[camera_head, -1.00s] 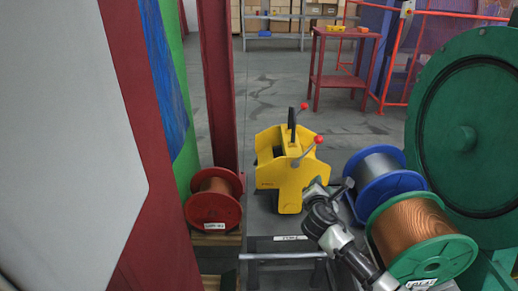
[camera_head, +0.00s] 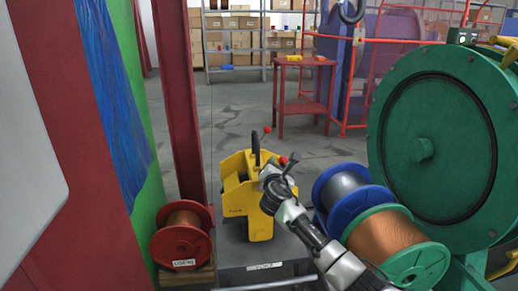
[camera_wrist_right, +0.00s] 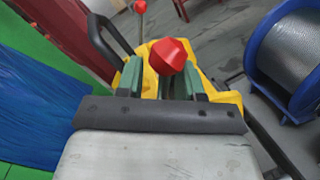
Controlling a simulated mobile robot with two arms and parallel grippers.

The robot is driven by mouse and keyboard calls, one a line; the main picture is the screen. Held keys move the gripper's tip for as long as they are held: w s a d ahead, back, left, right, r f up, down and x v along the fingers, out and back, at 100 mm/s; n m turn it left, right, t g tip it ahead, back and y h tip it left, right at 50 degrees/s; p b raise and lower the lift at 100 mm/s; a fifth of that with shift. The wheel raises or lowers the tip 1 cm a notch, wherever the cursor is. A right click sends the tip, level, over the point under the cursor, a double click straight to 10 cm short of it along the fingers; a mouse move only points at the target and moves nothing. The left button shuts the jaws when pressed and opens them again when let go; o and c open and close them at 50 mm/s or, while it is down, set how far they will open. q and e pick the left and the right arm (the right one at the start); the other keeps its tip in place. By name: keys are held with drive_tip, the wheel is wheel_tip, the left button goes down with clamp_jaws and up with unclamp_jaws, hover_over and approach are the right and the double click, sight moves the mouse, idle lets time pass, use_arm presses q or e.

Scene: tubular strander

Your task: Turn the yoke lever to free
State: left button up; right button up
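The yellow yoke unit (camera_head: 236,205) stands on a grey stand, with a black handle (camera_head: 255,148) on top. It has two levers with red knobs, a far one (camera_head: 267,130) and a near one (camera_head: 283,160). My right gripper (camera_head: 279,170) is at the near knob and partly hides that lever. In the right wrist view the green fingers (camera_wrist_right: 164,80) are apart, with a red knob (camera_wrist_right: 168,56) in the gap at their tips. I cannot tell whether they touch it. The far lever (camera_wrist_right: 140,12) rises behind. My left gripper is out of view.
A red spool (camera_head: 182,240) stands left of the yoke unit. A blue spool (camera_head: 345,190) and a green-flanged copper spool (camera_head: 395,245) lie close on the right, by a large green disc (camera_head: 435,145). A red column (camera_head: 178,100) stands at left.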

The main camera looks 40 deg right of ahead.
drive_tip(key=shift+w+d, duration=0.2)
drive_tip(key=shift+w, duration=0.05)
